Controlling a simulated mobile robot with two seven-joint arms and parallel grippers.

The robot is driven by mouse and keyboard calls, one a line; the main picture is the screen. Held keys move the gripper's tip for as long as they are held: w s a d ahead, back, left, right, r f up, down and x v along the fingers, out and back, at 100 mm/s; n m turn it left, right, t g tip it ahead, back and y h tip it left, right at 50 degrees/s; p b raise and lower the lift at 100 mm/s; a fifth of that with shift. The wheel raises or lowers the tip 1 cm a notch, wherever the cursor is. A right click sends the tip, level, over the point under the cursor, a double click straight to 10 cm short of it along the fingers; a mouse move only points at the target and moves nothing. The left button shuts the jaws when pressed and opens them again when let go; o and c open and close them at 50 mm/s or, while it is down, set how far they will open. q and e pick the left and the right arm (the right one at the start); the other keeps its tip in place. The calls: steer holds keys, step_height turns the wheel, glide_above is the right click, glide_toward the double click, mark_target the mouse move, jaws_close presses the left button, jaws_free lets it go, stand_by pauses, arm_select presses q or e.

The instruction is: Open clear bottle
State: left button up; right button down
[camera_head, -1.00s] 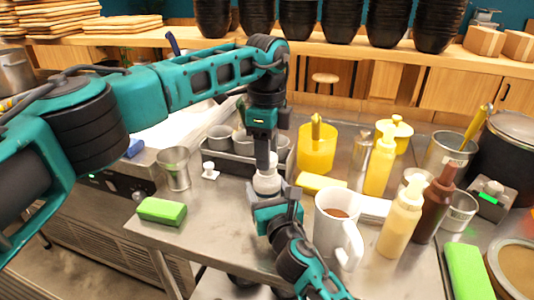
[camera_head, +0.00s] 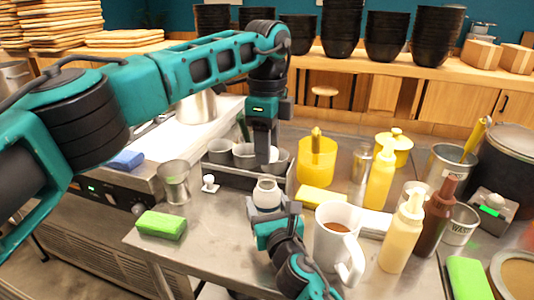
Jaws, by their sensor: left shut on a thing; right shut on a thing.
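The clear bottle (camera_head: 267,191) stands at the middle of the metal table. It looks whitish, with a round rim facing up. My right gripper (camera_head: 270,212) is shut around its body from the near side. My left gripper (camera_head: 263,163) points straight down just above and behind the bottle's mouth, apart from it. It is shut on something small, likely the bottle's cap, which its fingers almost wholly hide.
A metal rack of cups (camera_head: 222,151) stands close behind my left gripper. A white mug (camera_head: 334,246) stands right beside my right arm. A yellow sponge (camera_head: 320,197), sauce bottles (camera_head: 402,236) and a yellow container (camera_head: 316,160) crowd the right. A green sponge (camera_head: 161,225) lies at left.

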steer(key=shift+c, duration=0.2)
jaws_free()
